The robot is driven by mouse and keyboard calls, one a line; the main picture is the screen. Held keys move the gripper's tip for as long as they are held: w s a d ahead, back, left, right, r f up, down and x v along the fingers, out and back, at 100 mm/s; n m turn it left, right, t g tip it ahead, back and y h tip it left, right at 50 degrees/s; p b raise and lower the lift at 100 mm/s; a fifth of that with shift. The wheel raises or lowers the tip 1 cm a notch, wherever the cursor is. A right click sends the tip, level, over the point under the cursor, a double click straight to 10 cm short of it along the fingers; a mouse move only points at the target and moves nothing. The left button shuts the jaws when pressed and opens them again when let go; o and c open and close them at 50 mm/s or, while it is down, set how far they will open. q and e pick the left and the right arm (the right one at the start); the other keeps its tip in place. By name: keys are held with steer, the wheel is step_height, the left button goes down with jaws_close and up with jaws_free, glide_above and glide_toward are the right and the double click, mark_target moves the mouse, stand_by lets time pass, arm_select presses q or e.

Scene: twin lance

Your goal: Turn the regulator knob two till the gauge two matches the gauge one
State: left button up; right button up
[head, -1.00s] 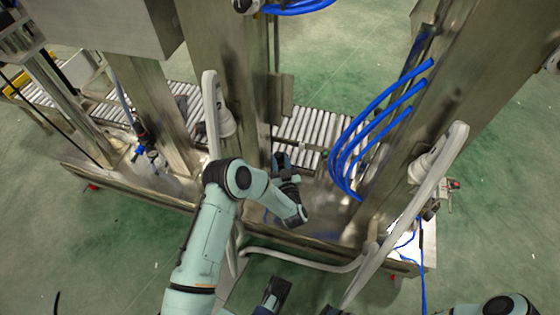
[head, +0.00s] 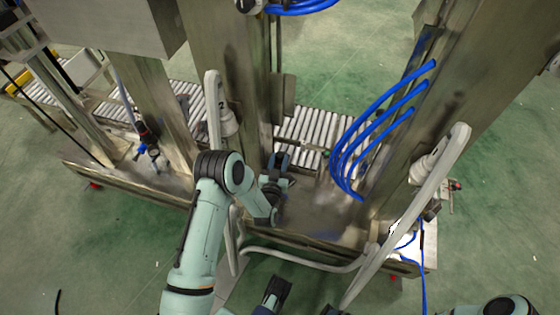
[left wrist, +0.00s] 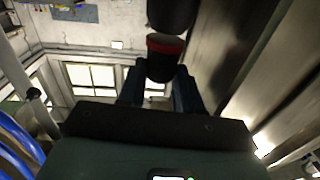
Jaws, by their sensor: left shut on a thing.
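My left gripper (head: 277,163) is beside the middle steel column, which carries a small "2" mark, in the head view. In the left wrist view its two dark fingers (left wrist: 160,88) are shut on a black knob with a red ring (left wrist: 165,45), taken to be regulator knob two. The knob is hidden or too small to tell in the head view. No gauge face can be read in either view. My right gripper (head: 302,298) shows only as two dark fingertips, spread apart, at the bottom edge of the head view, with nothing seen between them.
A steel column (head: 235,60) and another on the right (head: 465,90) rise from a steel base. Blue hoses (head: 350,140) and a pale thick pipe (head: 415,205) hang near the right column. A roller conveyor (head: 305,127) runs behind. Green floor is clear around.

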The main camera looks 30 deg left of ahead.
arm_select(q)
steer(key=shift+s+a+f+m+t+h, duration=0.15)
steer(key=shift+m+t+h, duration=0.15)
steer(key=shift+m+h, duration=0.45)
arm_select(e)
steer(key=shift+w+d+f, duration=0.15)
steer(key=shift+w+f, duration=0.15)
steer(key=shift+w, duration=0.1)
arm_select(q)
steer(key=shift+h, duration=0.25)
steer(key=o, duration=1)
steer(key=shift+o, duration=0.2)
arm_select(e)
steer(key=shift+s+f, duration=0.1)
